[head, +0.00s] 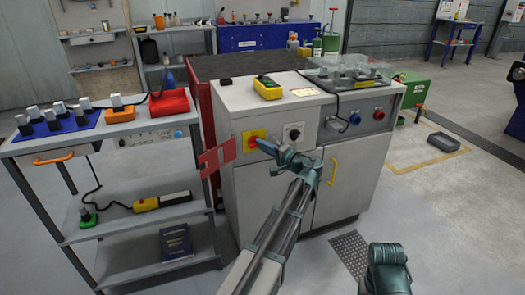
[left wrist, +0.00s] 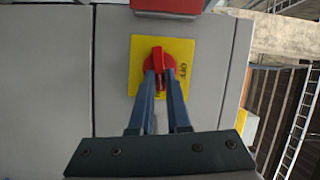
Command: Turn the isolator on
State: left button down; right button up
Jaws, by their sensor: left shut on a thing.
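The isolator is a red rotary handle on a yellow plate (head: 247,135) on the upper left front of the grey cabinet. In the left wrist view its red handle (left wrist: 157,58) stands upright in the picture. The word OFF is on the yellow plate (left wrist: 137,62) to the right of the handle, printed sideways. My left gripper (head: 261,145) is at the isolator, its two blue fingers (left wrist: 162,76) shut on the handle, one on each side. The fingers hide the lower part of the handle and some lettering below it.
The grey cabinet (head: 245,190) carries a black knob (head: 293,133), a blue socket, a red button and a yellow handle. A red panel (head: 217,157) sticks out left of the isolator. A shelf trolley (head: 150,240) stands left. Floor to the right is mostly clear.

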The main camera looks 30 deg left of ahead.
pick_arm(q)
jog(key=shift+f+m+y+b, duration=0.3)
jog(key=shift+m+b, duration=0.35)
jog(key=shift+m, duration=0.15)
jog(key=shift+r, duration=0.1)
jog(key=c, duration=0.9)
grip_release()
jog(key=v, duration=1.4)
